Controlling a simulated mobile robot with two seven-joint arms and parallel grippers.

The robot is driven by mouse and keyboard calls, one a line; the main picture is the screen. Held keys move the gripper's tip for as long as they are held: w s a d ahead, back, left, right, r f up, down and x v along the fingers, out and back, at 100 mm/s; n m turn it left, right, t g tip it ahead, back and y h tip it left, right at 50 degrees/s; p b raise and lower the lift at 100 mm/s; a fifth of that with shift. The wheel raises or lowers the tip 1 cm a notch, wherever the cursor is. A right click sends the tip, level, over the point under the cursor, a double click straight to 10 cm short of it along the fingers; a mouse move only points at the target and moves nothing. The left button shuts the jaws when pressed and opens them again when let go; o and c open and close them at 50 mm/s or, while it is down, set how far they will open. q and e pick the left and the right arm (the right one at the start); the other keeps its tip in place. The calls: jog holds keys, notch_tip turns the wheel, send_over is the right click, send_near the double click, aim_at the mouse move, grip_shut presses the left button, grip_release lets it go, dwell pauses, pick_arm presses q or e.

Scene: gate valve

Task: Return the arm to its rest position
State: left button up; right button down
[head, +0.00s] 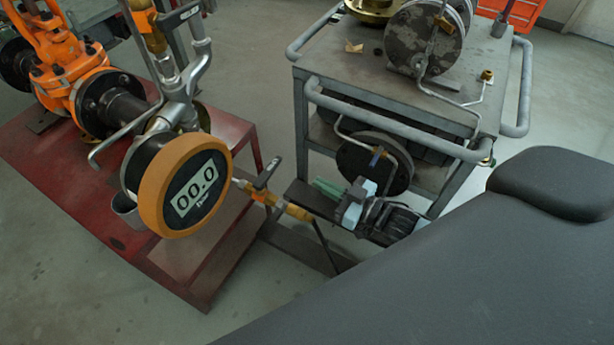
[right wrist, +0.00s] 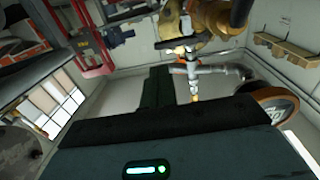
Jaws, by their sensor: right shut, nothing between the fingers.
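My right gripper (head: 328,189) shows in the head view in front of the grey cart, to the right of the round digital gauge (head: 187,186). Its green fingers are shut with nothing between them. They point left, toward a brass fitting with a small lever valve (head: 265,197), and look apart from it. My left gripper is not in view.
A grey cart (head: 300,120) with rails carries metal parts at the upper right. A red stand (head: 60,195) with an orange valve (head: 85,85) is on the left. Bare floor (head: 260,55) lies between them. My dark body fills the lower right.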

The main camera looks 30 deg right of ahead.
jog(key=shift+v, duration=2)
jog(key=shift+d, duration=0.2)
